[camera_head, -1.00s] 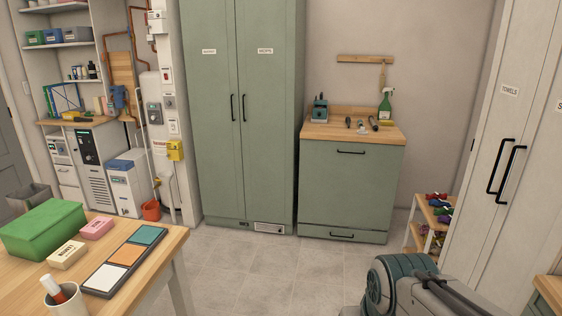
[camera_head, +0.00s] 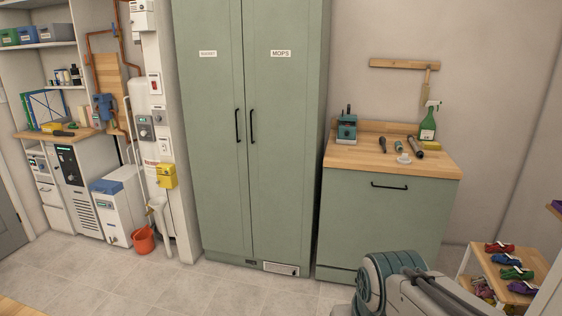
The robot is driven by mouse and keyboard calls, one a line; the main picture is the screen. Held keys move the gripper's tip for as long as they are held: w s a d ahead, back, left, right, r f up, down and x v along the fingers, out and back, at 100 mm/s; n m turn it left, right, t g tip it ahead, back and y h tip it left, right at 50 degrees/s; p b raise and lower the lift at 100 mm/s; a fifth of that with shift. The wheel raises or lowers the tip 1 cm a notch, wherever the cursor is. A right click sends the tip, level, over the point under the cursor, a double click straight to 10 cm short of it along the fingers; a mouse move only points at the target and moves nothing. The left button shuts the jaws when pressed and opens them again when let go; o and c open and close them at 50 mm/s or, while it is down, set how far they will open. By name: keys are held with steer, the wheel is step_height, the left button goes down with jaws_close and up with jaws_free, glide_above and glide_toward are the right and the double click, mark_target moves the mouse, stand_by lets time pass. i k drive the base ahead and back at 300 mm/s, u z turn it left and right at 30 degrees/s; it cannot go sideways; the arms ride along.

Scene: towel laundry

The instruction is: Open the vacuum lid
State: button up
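No thing that I can clearly tell to be a vacuum or its lid shows in the head view. A white box with a blue top (camera_head: 120,205) stands on the floor at the left, and its top looks shut; I cannot tell what it is. A small teal device (camera_head: 346,128) sits on the wooden counter at the right; I cannot tell its use. A teal and grey part of my arm shows at the bottom right. My gripper is out of view.
A tall green cabinet (camera_head: 250,150), one door labelled MOPS, stands shut in the middle. A low green cabinet (camera_head: 378,225) with tools and a spray bottle (camera_head: 428,122) on top is beside it. A wooden rack (camera_head: 467,262) is at right. The grey floor (camera_head: 185,290) before the cabinets is clear.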

mark_target(343, 117)
steer(key=z, duration=0.05)
steer(key=i, duration=1.6)
steer(key=z, duration=0.3)
steer(key=i, duration=1.5)
steer(key=z, duration=0.15)
